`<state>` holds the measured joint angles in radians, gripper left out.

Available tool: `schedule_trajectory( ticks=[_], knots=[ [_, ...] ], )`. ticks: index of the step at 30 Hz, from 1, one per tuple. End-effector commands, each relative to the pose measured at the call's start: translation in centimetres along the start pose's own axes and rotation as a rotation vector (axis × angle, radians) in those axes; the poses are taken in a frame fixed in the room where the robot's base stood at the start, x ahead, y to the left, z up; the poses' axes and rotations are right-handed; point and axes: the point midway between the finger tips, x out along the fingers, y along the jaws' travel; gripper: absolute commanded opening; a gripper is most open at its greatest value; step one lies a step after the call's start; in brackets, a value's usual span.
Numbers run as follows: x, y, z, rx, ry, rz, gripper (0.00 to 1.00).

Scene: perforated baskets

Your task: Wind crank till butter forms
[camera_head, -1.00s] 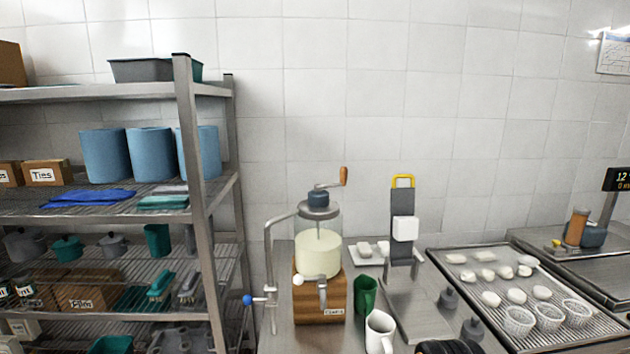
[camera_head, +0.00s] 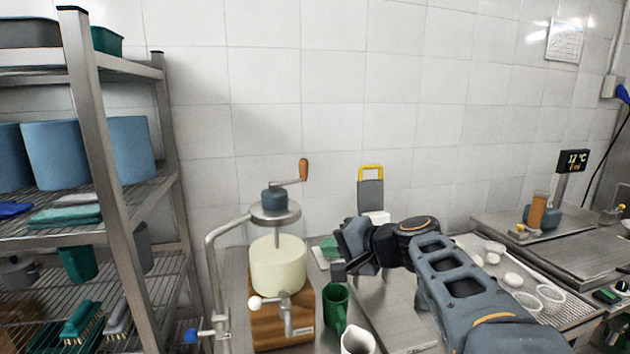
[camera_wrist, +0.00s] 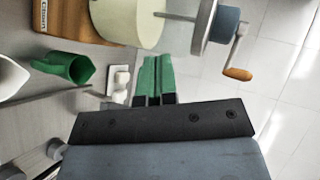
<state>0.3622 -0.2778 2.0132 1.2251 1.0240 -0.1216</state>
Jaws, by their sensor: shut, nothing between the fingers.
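The churn is a clear jar of pale yellow, smooth-looking cream (camera_head: 278,265) on a wooden base (camera_head: 270,322). A dark cap (camera_head: 273,200) tops its lid, and the crank arm points right to an upright orange wooden knob (camera_head: 303,169). In the wrist view the cream jar (camera_wrist: 125,18) and the knob (camera_wrist: 237,74) lie beyond my fingers, tilted in the picture. My gripper (camera_head: 329,248) is right of the jar and below the knob, apart from both. Its green fingers (camera_wrist: 155,62) are together with nothing between them.
A green cup (camera_head: 336,306) and a white mug (camera_head: 357,342) stand right of the churn base. A bent metal pipe (camera_head: 212,262) stands on its left. A yellow-handled stand (camera_head: 370,185) is behind my arm.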

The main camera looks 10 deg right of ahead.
Motion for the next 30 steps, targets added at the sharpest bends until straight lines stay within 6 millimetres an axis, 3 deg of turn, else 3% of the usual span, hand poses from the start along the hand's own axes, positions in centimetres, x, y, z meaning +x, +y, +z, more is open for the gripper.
schedule_trajectory(
  ticks=[1, 6, 13, 17, 30],
  knots=[
    [-0.4, -0.9, -1.9, 0.04, 0.037, -0.08, 0.0],
    [-2.7, -4.6, -6.8, 0.131, 0.127, -0.32, 0.0],
    [-4.3, -6.9, -9.8, 0.172, 0.181, -0.464, 0.0],
    [-3.2, -7.9, -10.3, 0.175, 0.183, -0.477, 0.0],
    [3.9, -11.4, -12.0, 0.176, 0.183, -0.473, 0.0]
  ],
)
